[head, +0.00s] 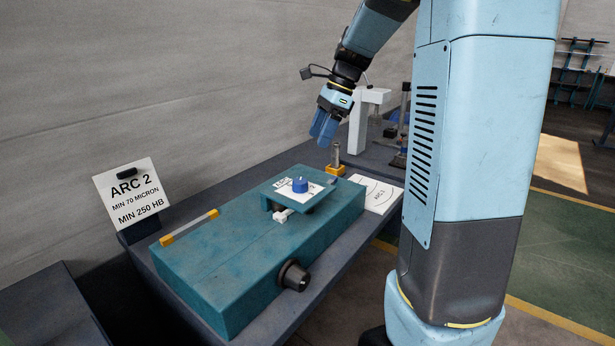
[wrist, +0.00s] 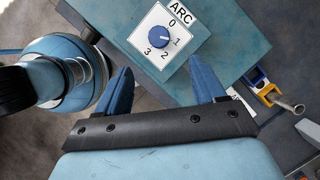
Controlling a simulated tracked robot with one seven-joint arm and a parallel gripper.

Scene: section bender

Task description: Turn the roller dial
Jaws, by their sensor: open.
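A blue round dial (head: 300,185) sits on a white plate on a raised teal block of the bender (head: 225,262). In the wrist view the dial (wrist: 158,37) has a white plate (wrist: 143,26) headed ARC, with 0, 1, 2 and 3 around it. A pale mark on the dial appears to face the 1 side. My gripper (head: 321,128) is open and empty, above and behind the dial in the head view. In the wrist view its blue fingers (wrist: 160,66) are spread, with the dial beyond their tips and nothing between them.
A sign (head: 128,195) reads ARC 2, MIN 70 MICRON, MIN 250 HB. A black knob (head: 293,276) juts from the bender's front. A yellow-based metal post (head: 336,160), a white card (head: 376,194) and a white stand (head: 362,120) are near its far end.

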